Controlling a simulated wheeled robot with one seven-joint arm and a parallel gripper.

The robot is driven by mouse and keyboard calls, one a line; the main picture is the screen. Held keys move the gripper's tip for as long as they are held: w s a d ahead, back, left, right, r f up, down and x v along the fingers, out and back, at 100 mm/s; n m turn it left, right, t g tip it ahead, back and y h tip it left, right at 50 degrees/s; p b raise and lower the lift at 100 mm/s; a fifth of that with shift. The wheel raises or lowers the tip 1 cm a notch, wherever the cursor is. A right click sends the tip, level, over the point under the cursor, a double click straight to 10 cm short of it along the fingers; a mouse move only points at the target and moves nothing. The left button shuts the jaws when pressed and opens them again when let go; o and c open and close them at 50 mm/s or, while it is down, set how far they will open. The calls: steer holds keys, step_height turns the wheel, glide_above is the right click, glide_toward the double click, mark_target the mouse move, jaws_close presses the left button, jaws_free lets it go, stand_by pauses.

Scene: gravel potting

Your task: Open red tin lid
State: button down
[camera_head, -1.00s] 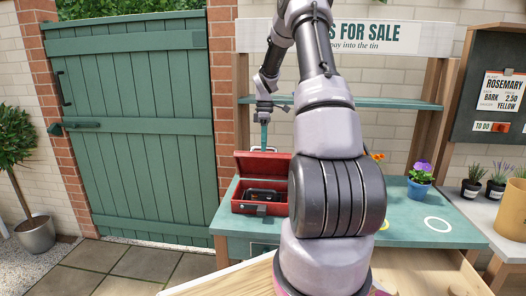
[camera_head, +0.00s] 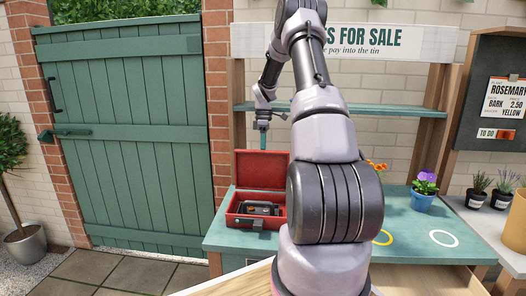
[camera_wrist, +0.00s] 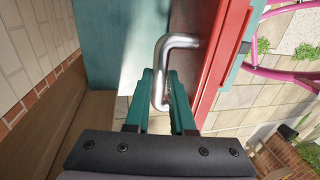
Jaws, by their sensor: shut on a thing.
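The red tin (camera_head: 256,212) stands on the left of the green counter. Its red lid (camera_head: 262,170) is raised and stands roughly upright at the back of the tin. Dark items (camera_head: 258,208) lie inside. My gripper (camera_head: 263,140) is above the lid's top edge, pointing down. In the wrist view my gripper (camera_wrist: 161,88) is shut on the bent metal handle (camera_wrist: 178,42), which is beside the red lid (camera_wrist: 222,45). The tin's inside does not show clearly in the wrist view.
The green counter (camera_head: 412,232) holds a blue pot of purple flowers (camera_head: 422,197), with painted rings on its top. A shelf (camera_head: 400,108) runs behind it. A green gate (camera_head: 135,140) is at left. My arm hides the counter's middle.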

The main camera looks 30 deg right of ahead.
stand_by(0.3)
steer(key=c, duration=0.8)
jaws_free()
steer(key=shift+o, duration=0.2)
steer(key=v, duration=1.1)
